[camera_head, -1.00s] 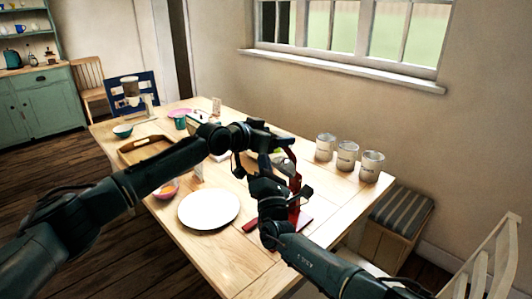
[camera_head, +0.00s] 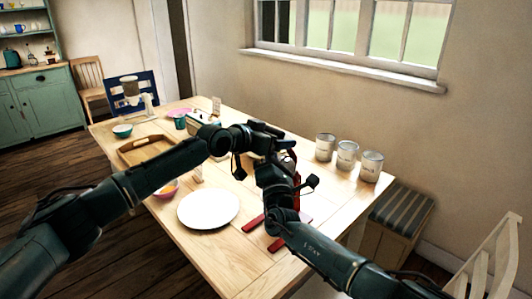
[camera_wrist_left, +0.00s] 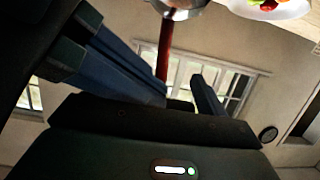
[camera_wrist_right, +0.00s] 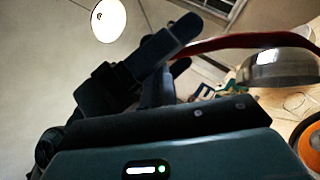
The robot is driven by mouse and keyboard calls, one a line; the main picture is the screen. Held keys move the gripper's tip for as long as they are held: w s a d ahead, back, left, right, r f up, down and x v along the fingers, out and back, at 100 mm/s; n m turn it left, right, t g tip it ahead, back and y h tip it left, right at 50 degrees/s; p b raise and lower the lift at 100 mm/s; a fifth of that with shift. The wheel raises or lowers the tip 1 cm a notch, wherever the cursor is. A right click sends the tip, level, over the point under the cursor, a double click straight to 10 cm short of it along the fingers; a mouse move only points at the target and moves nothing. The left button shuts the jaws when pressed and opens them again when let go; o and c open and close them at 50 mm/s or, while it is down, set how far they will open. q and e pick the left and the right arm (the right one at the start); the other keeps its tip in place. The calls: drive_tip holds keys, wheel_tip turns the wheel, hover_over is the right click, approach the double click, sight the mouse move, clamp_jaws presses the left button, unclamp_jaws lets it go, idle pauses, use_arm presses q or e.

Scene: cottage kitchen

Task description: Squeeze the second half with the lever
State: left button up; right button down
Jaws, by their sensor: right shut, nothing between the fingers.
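The red press (camera_head: 253,224) stands on the table, with its base showing in the head view and its upper part hidden behind my arms. The left wrist view shows its red post (camera_wrist_left: 164,50) and a metal cup (camera_wrist_left: 178,8). The right wrist view shows a curved red bar (camera_wrist_right: 250,41) and the metal cup (camera_wrist_right: 282,70). My left gripper (camera_wrist_left: 182,90) is beside the post, with its fingers apart and a gap showing between them. My right gripper (camera_wrist_right: 175,48) is shut and empty near the red bar. No fruit half can be made out inside the cup.
A white plate (camera_head: 208,209) lies left of the press. A wooden tray (camera_head: 146,150) and small bowls are farther left. Three tins (camera_head: 347,155) line the table's far right edge. A striped bench (camera_head: 403,210) stands beyond.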

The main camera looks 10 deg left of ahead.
use_arm(q)
drive_tip(key=shift+o, duration=1.4)
drive_tip(key=shift+w, duration=0.15)
drive_tip(key=shift+o, duration=0.5)
drive_tip(key=shift+r, duration=0.15)
